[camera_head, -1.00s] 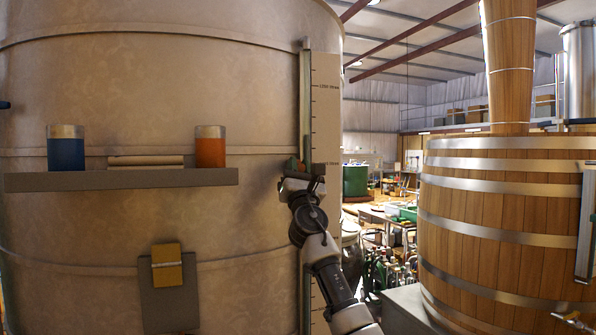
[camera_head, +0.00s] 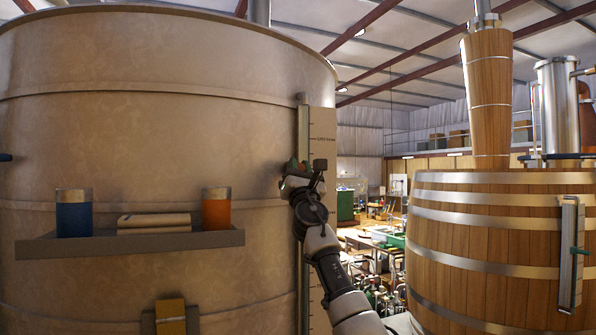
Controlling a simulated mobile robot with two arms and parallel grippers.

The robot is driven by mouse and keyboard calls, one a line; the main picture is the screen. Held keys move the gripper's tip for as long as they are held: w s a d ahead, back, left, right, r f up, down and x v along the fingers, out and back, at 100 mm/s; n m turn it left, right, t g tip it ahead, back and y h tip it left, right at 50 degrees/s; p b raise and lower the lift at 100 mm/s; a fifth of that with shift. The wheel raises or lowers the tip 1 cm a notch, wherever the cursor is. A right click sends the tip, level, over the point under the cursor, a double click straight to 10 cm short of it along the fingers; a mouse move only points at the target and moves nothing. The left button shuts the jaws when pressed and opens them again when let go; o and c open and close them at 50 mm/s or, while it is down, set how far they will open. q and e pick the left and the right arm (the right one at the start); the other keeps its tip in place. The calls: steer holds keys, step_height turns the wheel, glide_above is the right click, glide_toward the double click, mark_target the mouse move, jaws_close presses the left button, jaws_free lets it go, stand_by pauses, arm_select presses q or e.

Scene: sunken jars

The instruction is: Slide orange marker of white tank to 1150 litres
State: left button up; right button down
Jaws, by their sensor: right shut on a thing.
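The large pale tank (camera_head: 150,120) fills the left side of the head view. A metal rail (camera_head: 303,125) and a pale scale board (camera_head: 322,125) run up its right edge. A printed mark shows near the scale's top; its lettering is too small to read surely. My right gripper (camera_head: 299,172) is shut at the rail, a short way below that mark. Small green and orange-red bits show at its jaws; the orange marker (camera_head: 304,167) is mostly hidden by the gripper. My left gripper is out of view.
A grey shelf (camera_head: 130,243) on the tank holds a blue jar (camera_head: 74,213), an orange jar (camera_head: 216,209) and a pale stack (camera_head: 153,221). A banded wooden vat (camera_head: 480,230) with its own gauge (camera_head: 569,255) stands right. Cluttered tables lie between.

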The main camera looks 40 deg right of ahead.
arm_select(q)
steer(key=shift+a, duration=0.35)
arm_select(e)
steer(key=c, duration=1)
jaws_free()
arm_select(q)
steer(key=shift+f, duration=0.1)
arm_select(e)
steer(key=shift+o, duration=0.2)
steer(key=shift+f, duration=0.15)
arm_select(q)
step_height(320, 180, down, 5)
steer(key=b, duration=0.5)
arm_select(e)
steer(key=v, duration=1)
steer(key=shift+s+f, duration=0.2)
steer(key=shift+s, duration=0.05)
steer(key=shift+a, duration=0.1)
